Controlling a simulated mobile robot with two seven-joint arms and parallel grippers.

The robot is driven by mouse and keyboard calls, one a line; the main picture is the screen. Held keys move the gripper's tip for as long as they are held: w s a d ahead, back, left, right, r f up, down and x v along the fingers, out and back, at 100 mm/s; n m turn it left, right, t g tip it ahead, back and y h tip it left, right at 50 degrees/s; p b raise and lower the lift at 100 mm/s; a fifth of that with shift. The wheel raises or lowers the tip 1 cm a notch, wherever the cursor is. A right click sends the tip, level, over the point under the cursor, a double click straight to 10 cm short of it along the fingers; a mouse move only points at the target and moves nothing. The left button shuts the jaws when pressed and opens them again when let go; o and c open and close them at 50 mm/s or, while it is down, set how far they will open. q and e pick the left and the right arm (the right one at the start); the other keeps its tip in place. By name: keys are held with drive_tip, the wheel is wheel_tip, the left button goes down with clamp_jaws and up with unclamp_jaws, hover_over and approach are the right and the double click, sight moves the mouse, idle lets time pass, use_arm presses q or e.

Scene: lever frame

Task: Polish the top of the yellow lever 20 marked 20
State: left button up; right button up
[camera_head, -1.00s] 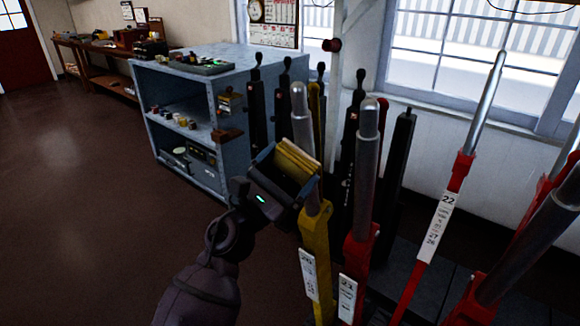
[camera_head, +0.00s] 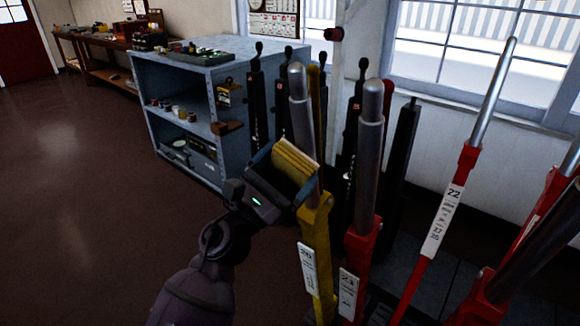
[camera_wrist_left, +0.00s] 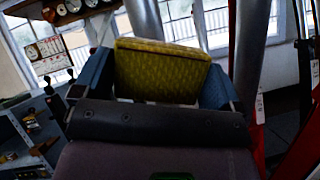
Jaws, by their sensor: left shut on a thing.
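The yellow lever 20 (camera_head: 316,245) stands upright with a bare metal upper part (camera_head: 301,100) and a white number plate on its lower front. My left gripper (camera_head: 285,180) is shut on a yellow cloth-like pad (camera_head: 296,160), also seen large between the blue fingers in the left wrist view (camera_wrist_left: 160,72). The pad is at the lower part of the lever's metal shaft, well below its top. I cannot tell whether it touches the shaft. In the left wrist view a metal shaft (camera_wrist_left: 145,18) rises behind the pad. My right gripper is not in view.
Red lever 21 (camera_head: 360,250) stands close on the right, with red lever 22 (camera_head: 440,220) further right. Several black levers (camera_head: 357,130) stand behind. A blue-grey cabinet (camera_head: 240,60) is at the back left. The floor at left is clear.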

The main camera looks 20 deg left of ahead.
use_arm(q)
drive_tip(key=shift+s+a+f+b, duration=0.2)
drive_tip(key=shift+s+a, duration=0.1)
drive_tip(key=shift+s, duration=0.45)
drive_tip(key=shift+s+a+f+b, duration=0.1)
drive_tip(key=shift+s+a+f, duration=0.15)
drive_tip(key=shift+s, duration=0.45)
drive_tip(key=shift+s+a+f+b, duration=0.15)
drive_tip(key=shift+s+a, duration=0.15)
drive_tip(key=shift+s, duration=0.45)
drive_tip(key=shift+s+r, duration=0.1)
drive_tip(key=shift+s, duration=0.1)
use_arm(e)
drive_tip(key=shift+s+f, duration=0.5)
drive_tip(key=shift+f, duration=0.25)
use_arm(q)
drive_tip(key=shift+s+a, duration=0.1)
